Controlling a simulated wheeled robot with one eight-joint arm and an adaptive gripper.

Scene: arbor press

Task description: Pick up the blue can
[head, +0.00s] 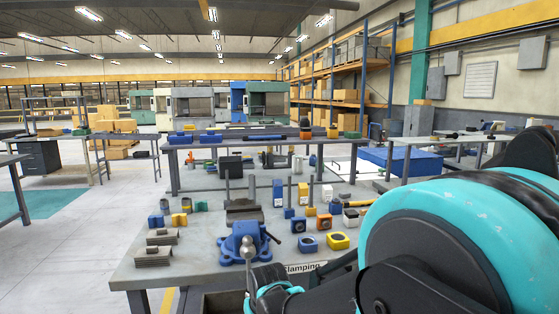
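Several blue objects stand on the near workbench (200,262), and I cannot tell for sure which is the blue can. A tall blue item with a pale label (278,192) stands upright near the back edge. A small plain blue piece (289,213) is just in front of it. Another blue block (155,221) sits at the left of the bench. My arm, turquoise and black, fills the right and lower foreground and covers the bench's front right. Its lower end reaches the bottom edge of the picture. No gripper fingers show, and nothing held shows.
A blue vise (243,243) is bolted at the bench's front. Yellow and white boxes, a blue ring-shaped part (308,243) and a yellow block (339,240) crowd the right half. Grey stepped blocks (153,256) lie at left. A second bench (225,146) stands behind.

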